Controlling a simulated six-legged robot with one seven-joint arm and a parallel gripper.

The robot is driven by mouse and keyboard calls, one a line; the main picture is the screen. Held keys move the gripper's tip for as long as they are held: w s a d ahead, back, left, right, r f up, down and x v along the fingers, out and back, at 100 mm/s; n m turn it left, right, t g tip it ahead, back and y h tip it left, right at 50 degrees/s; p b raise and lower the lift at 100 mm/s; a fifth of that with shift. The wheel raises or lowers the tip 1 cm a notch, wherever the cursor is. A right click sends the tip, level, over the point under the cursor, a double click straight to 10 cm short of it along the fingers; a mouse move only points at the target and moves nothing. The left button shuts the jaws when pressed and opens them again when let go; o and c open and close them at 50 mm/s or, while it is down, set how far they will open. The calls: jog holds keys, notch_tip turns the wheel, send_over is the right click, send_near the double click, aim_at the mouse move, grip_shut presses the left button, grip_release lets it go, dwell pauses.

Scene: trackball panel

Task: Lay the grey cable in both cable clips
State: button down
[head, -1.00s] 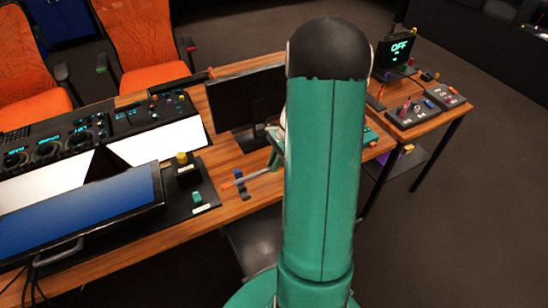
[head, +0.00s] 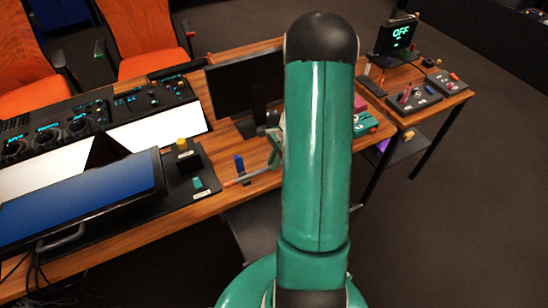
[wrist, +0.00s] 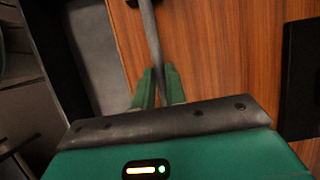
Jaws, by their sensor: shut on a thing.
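The grey cable (head: 250,176) shows in the head view as a short thin line above the front edge of the wooden desk, with an orange-red piece at its left end. My gripper (head: 274,152) is at its right end, partly hidden by my arm. In the wrist view my green fingers (wrist: 159,88) are shut on the cable (wrist: 151,38), which runs away from them to the top edge. A blue cable clip (head: 240,163) stands on the desk just behind the cable. The other clip is not clear; I cannot tell whether the cable sits in either.
A black panel with a yellow knob (head: 182,142) and a teal button (head: 197,182) lies left of the clip. A dark monitor (head: 243,85) stands behind. A tilted blue screen (head: 85,205) is at front left. Bare desk wood (wrist: 225,50) lies right of the cable.

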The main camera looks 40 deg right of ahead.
jog(key=shift+f, duration=0.1)
jog(key=c, duration=1.4)
grip_release()
jog(key=shift+o, duration=0.2)
jog(key=v, duration=1.4)
